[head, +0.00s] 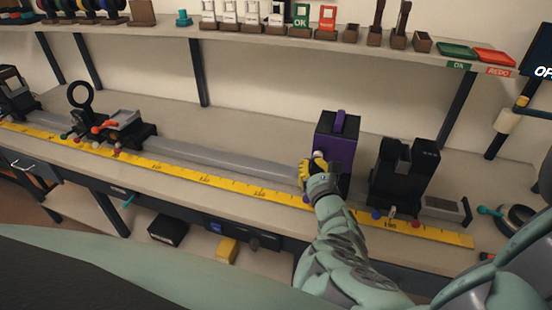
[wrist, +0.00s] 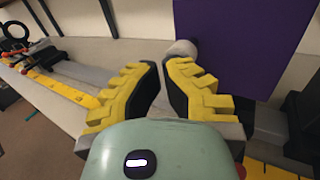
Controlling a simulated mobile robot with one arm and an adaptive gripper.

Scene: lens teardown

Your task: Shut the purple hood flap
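The purple hood flap (head: 332,146) is the purple front panel of a black box on the bench, with a purple handle on top. It fills the upper right of the wrist view (wrist: 240,45). I cannot tell whether it stands flush or ajar. A pale round knob (wrist: 182,48) sits at the panel's left edge, just beyond my fingertips. My gripper (head: 317,162), with yellow ribbed fingers, is in front of the panel's left side. In the wrist view, its tips (wrist: 161,64) are almost together with nothing visible between them; contact with the knob is unclear. My forearm hides the panel's lower part.
A black device (head: 400,175) stands close to the right. A grey rail (head: 220,160) and a yellow ruler (head: 215,182) run along the bench, with a ring holder (head: 82,97) at left. A shelf (head: 240,38) with small items hangs above. The bench behind the rail is mostly clear.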

